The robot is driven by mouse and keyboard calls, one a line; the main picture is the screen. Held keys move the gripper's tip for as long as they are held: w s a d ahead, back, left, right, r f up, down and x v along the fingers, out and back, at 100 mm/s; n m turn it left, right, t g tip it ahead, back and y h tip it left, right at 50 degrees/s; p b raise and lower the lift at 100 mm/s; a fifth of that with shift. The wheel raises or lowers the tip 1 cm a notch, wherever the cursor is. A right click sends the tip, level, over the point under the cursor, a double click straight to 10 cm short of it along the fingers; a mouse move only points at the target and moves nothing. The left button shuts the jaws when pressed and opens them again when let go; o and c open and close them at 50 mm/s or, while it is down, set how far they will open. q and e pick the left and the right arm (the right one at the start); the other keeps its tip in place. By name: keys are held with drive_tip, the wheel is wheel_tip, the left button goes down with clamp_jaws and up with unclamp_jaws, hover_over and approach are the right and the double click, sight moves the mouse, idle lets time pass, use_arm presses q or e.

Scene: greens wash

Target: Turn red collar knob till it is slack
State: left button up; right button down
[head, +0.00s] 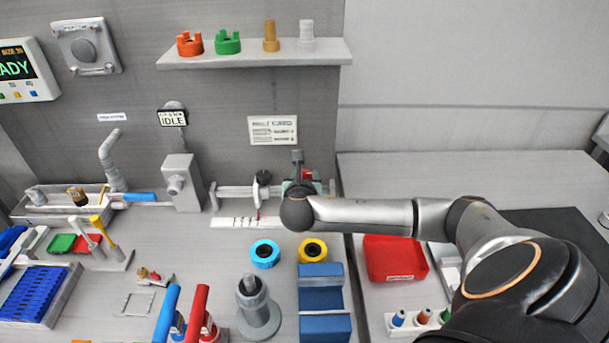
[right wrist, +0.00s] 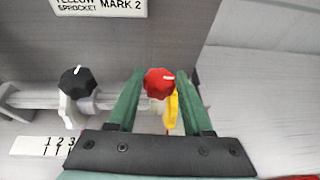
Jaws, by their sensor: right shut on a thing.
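The red collar knob (right wrist: 159,84) is a lobed knob with a white mark on its face, on a rail at the back of the bench. My right gripper (right wrist: 160,78) has its two green fingers on either side of it, shut on the knob. A yellow part (right wrist: 173,108) shows just behind and below the knob. In the head view only a bit of the red knob (head: 308,174) shows past my right gripper (head: 300,184). A black knob (right wrist: 77,83) on a pale collar sits further left on the same rail. My left gripper is not in view.
A scale strip with numbers (right wrist: 42,146) lies below the rail. A cyan ring (head: 265,244) and a yellow ring (head: 312,240) lie in front, near a blue cradle (head: 320,325). A grey post (head: 186,180) stands left of the rail. A red tray (head: 395,275) lies beneath my right arm.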

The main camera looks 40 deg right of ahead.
drive_tip(key=shift+c, duration=1.6)
unclamp_jaws()
drive_tip(key=v, duration=1.2)
drive_tip(key=shift+s+a, duration=0.15)
